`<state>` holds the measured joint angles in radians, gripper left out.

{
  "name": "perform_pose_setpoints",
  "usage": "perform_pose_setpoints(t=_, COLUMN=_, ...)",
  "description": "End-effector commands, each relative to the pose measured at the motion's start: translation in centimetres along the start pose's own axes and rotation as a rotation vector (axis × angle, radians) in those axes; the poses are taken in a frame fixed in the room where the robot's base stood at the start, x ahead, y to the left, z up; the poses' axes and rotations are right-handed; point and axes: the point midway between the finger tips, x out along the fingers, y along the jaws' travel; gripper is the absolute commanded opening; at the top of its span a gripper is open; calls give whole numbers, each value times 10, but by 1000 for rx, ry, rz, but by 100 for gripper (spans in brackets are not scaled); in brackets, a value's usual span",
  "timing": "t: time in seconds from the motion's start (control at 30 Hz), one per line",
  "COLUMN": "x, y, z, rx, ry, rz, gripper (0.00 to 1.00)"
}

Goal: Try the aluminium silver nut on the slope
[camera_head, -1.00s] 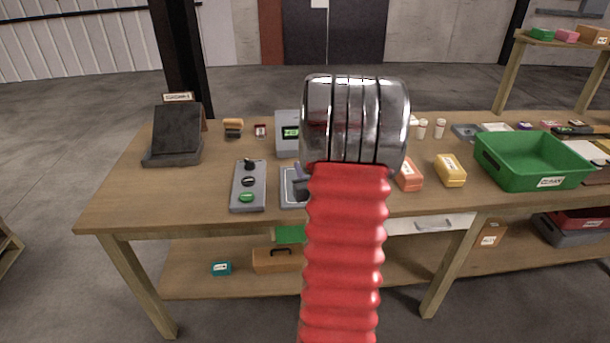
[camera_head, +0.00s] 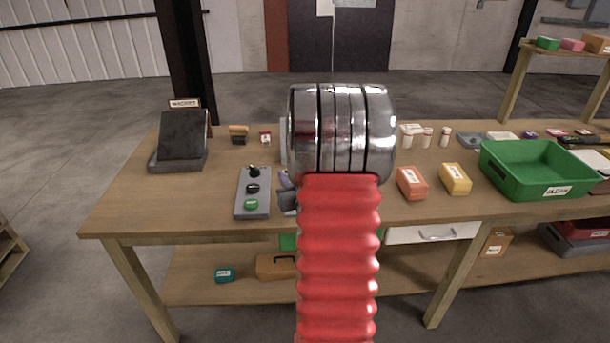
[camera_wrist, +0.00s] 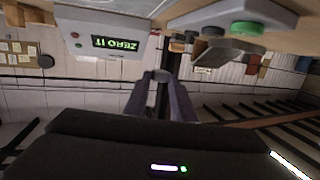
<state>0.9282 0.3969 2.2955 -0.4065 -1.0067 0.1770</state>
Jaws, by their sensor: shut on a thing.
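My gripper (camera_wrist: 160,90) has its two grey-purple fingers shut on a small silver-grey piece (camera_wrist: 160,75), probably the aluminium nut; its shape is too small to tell. In the head view only part of my gripper (camera_head: 287,192) shows beside my red arm, and the held piece is hidden. The dark slope (camera_head: 183,135) stands at the left end of the workbench, with a label above it. My gripper is to the right of the slope and apart from it.
A grey panel (camera_head: 243,211) with black and green round pieces lies between slope and gripper. The detector box (camera_wrist: 75,45) displays "ZERO IT". Orange (camera_head: 411,183) and yellow (camera_head: 455,179) boxes and a green bin (camera_head: 500,178) stand right. Bench (camera_head: 140,205) is clear before the slope.

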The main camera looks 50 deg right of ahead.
Motion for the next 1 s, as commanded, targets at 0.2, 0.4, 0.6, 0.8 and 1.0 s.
perform_pose_setpoints(t=0.2, x=6, y=-84, z=0, rx=-10, ry=2, rz=-98, gripper=1)
perform_pose_setpoints(t=0.4, x=2, y=-157, z=3, rx=-19, ry=3, rz=-181, gripper=1)
perform_pose_setpoints(t=0.6, x=-10, y=-228, z=6, rx=-29, ry=4, rz=-264, gripper=1)
perform_pose_setpoints(t=0.8, x=-31, y=-295, z=10, rx=-42, ry=3, rz=-346, gripper=1)
perform_pose_setpoints(t=1.0, x=-59, y=-358, z=17, rx=-57, ry=0, rz=-428, gripper=1)
